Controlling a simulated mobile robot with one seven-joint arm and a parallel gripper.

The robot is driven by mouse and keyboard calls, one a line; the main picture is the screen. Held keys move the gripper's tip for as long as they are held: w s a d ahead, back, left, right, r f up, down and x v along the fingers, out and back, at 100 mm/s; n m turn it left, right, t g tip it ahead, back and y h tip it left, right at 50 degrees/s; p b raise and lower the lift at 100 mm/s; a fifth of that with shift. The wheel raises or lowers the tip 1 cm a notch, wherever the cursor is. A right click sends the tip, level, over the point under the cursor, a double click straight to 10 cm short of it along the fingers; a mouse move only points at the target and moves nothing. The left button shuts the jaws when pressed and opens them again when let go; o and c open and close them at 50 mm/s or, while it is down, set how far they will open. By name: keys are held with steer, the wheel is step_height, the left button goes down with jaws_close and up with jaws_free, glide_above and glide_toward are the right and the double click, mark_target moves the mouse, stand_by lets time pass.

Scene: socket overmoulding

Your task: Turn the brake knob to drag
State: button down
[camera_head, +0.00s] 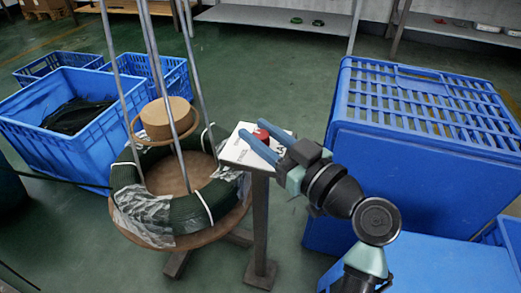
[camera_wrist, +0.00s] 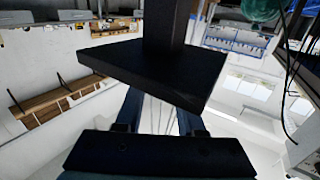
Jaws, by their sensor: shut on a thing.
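The brake knob (camera_head: 261,134) is a small red knob on a white printed panel (camera_head: 236,152) on top of a dark post. In the head view, my gripper (camera_head: 255,130) reaches in from the right, with one blue finger on each side of the knob, shut on it. The knob's pointer and the panel's print are too small to read. In the wrist view, the dark underside of the panel's plate (camera_wrist: 150,72) covers the fingertips and the knob; only the lower finger parts show below it.
The post (camera_head: 260,220) stands beside a round turntable (camera_head: 165,243) with a dark green coil and upright metal rods. Blue crates (camera_head: 85,145) stand at left. A large blue slatted crate (camera_head: 420,150) is close to my arm at right. Green floor is open behind.

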steer(key=shift+n+g+y+b, duration=1)
steer(key=shift+n+g+y, duration=0.55)
steer(key=shift+g, duration=0.25)
steer(key=c, duration=0.5)
jaws_free()
steer(key=p+v, duration=0.5)
steer(key=v, duration=0.8)
steer(key=shift+w, duration=0.1)
